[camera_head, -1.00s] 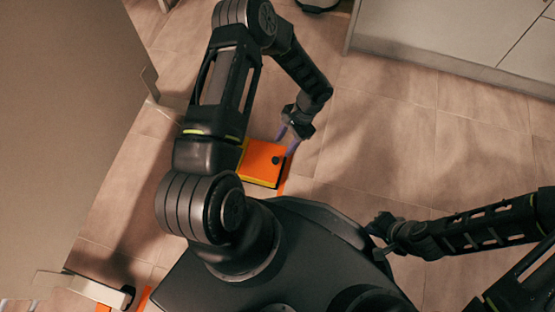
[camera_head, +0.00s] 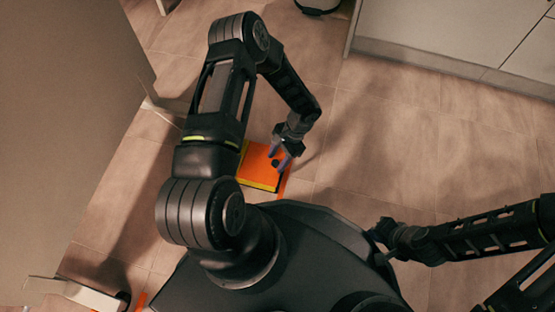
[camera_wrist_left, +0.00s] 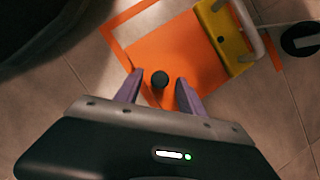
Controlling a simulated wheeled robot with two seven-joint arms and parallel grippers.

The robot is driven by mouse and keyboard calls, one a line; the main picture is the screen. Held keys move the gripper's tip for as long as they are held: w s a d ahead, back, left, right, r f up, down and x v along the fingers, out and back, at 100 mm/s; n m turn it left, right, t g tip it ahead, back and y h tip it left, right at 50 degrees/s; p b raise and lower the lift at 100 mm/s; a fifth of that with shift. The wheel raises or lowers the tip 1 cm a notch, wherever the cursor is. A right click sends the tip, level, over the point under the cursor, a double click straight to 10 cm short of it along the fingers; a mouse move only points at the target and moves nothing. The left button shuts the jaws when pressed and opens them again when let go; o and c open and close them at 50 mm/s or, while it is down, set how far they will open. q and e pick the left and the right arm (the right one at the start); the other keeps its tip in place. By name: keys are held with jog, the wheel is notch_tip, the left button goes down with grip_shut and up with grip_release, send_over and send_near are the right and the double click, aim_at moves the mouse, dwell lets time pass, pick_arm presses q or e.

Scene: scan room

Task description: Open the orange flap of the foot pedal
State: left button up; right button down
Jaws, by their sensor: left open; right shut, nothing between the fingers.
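The foot pedal is on the floor, with an orange flap (camera_head: 257,157) and a yellow edge (camera_head: 257,184). In the left wrist view the flap (camera_wrist_left: 183,52) lies beside the yellow body (camera_wrist_left: 222,42). A round black knob (camera_wrist_left: 160,78) stands on the flap. My left gripper (camera_head: 279,159) is open over the flap, its purple fingers on either side of the knob; I cannot tell whether they touch it. It also shows in the wrist view (camera_wrist_left: 157,88). My right gripper (camera_head: 381,239) is shut and empty, beside my base. My left arm stands close to the pedal's left side.
Orange tape (camera_wrist_left: 112,42) marks the tiled floor around the pedal. A large grey panel (camera_head: 60,130) stands at the left. Light cabinets (camera_head: 440,35) stand at the upper right. The tiled floor (camera_head: 400,140) between the pedal and the cabinets is clear.

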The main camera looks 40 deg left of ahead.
pick_arm(q)
grip_shut()
dwell(0.5)
dwell(1.0)
